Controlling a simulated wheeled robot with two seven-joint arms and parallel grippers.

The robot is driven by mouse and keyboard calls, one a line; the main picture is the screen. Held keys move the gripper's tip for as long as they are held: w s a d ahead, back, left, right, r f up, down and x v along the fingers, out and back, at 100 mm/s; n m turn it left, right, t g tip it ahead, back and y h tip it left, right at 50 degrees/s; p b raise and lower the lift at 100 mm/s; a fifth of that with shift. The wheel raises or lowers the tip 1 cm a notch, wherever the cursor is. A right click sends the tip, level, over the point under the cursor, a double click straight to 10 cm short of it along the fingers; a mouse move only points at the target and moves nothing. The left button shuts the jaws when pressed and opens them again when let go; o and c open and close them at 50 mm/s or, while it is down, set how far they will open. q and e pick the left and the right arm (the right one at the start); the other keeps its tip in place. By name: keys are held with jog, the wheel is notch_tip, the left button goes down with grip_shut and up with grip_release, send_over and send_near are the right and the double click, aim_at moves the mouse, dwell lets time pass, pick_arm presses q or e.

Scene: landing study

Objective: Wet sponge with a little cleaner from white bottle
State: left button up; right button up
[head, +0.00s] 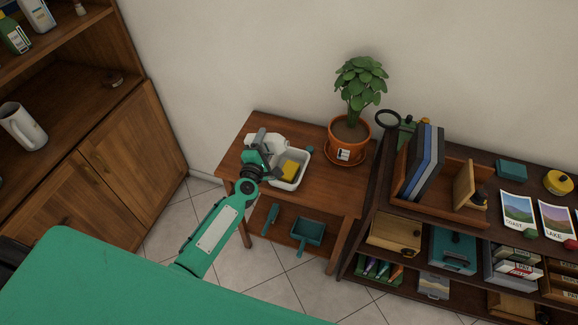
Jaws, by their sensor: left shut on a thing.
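The yellow sponge (290,170) lies in a white tray (303,158) on the small wooden side table. My left gripper (265,150) is at the tray's left side, shut on the white bottle (279,141). The bottle looks tipped over, close to the tray's back left edge; the gripper hides much of it. I cannot tell whether any cleaner comes out. My right gripper is not in view.
A potted plant (351,130) on a saucer stands at the table's right. A dustpan (306,231) and a brush (270,219) lie on the lower shelf. A crowded bookshelf (455,230) is at right, a wooden cabinet (125,160) at left.

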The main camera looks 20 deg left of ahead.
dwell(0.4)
pick_arm(q)
jog(key=shift+f+m, duration=0.3)
jog(key=shift+f, duration=0.05)
dwell(1.3)
